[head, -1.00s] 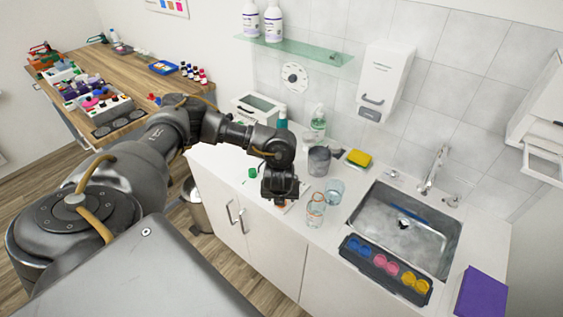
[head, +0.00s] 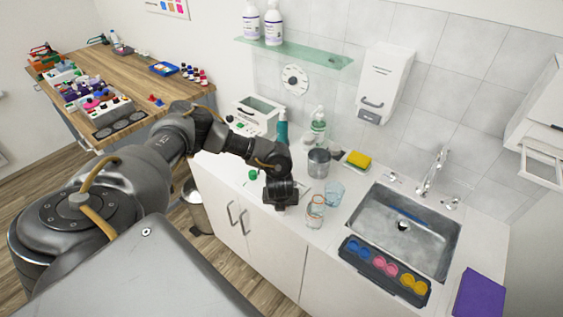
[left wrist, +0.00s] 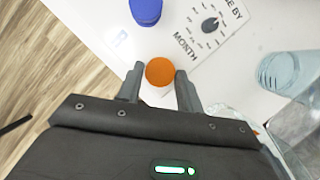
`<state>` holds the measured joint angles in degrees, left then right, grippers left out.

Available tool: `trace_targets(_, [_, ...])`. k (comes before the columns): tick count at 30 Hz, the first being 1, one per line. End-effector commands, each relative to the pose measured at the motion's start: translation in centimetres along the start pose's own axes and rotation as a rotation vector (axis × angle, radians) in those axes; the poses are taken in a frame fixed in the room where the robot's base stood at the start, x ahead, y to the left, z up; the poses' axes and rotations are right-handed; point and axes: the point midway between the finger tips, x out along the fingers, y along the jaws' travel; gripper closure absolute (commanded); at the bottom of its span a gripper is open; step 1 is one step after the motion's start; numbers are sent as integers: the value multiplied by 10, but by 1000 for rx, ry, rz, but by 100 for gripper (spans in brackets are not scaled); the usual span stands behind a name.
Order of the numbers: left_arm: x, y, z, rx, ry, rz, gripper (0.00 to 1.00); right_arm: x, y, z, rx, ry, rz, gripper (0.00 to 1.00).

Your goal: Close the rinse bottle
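My left gripper (head: 281,206) points down low over the counter. In the left wrist view its two fingers (left wrist: 159,73) stand apart on either side of a round orange cap (left wrist: 160,72), with a narrow gap at least on the left. The gripper hides this cap in the head view. A clear bottle or jar (head: 315,209) stands just right of the gripper; part of a clear vessel also shows at the lower right of the left wrist view (left wrist: 290,143). I cannot tell for sure whether it is the rinse bottle. My right gripper is out of view.
A bluish tumbler (head: 334,192), grey canister (head: 318,163) and sink (head: 410,232) lie to the right. A green cap (head: 253,174) lies left of the gripper. The left wrist view shows a blue cap (left wrist: 146,10) and a printed card (left wrist: 222,32). Bottles (head: 318,127) stand behind.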

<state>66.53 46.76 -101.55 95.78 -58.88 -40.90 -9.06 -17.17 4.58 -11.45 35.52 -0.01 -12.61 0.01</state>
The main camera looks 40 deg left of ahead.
Motion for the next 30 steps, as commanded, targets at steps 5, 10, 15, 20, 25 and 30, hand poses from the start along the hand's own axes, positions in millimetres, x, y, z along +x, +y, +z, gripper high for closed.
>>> trace_targets(5, [0,0,0,0,0,0,88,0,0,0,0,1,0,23])
trace_targets(10, [0,0,0,0,0,0,89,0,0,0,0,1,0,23])
trace_targets(15, [-3,0,2,-1,0,-1,89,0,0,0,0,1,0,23])
trace_targets(20, [-14,-1,6,-1,1,-3,89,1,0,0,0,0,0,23])
trace_targets(25, [-41,0,8,3,3,-5,89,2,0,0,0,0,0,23])
trace_targets(30, [-82,2,-4,7,-2,-7,89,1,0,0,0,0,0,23])
